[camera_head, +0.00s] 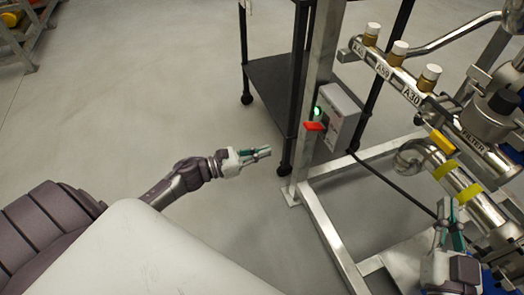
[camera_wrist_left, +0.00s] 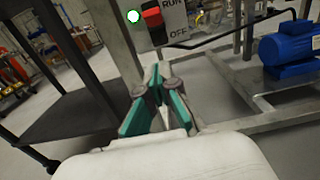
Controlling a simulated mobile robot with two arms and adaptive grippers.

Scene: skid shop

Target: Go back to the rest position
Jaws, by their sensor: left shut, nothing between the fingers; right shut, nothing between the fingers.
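My left gripper (camera_head: 262,153) reaches in from the left over the open floor, left of the metal skid frame. It is shut and empty. In the left wrist view my left gripper (camera_wrist_left: 157,72) has its green-lined fingers together at the tips, below a switch box (camera_wrist_left: 174,20) marked RUN and OFF. My right gripper (camera_head: 450,208) is at the lower right, in front of the skid's pipework, shut with nothing visible in it. The switch box (camera_head: 341,115) has a red handle (camera_head: 314,126) and a lit green lamp (camera_head: 317,110); the handle sits apart from my left gripper.
The steel skid frame (camera_head: 330,235) stands right of my left gripper. Pipes with tags and a filter (camera_head: 486,118) crowd the right side. A black wheeled cart (camera_head: 270,75) stands behind. A blue motor (camera_wrist_left: 290,50) shows in the left wrist view.

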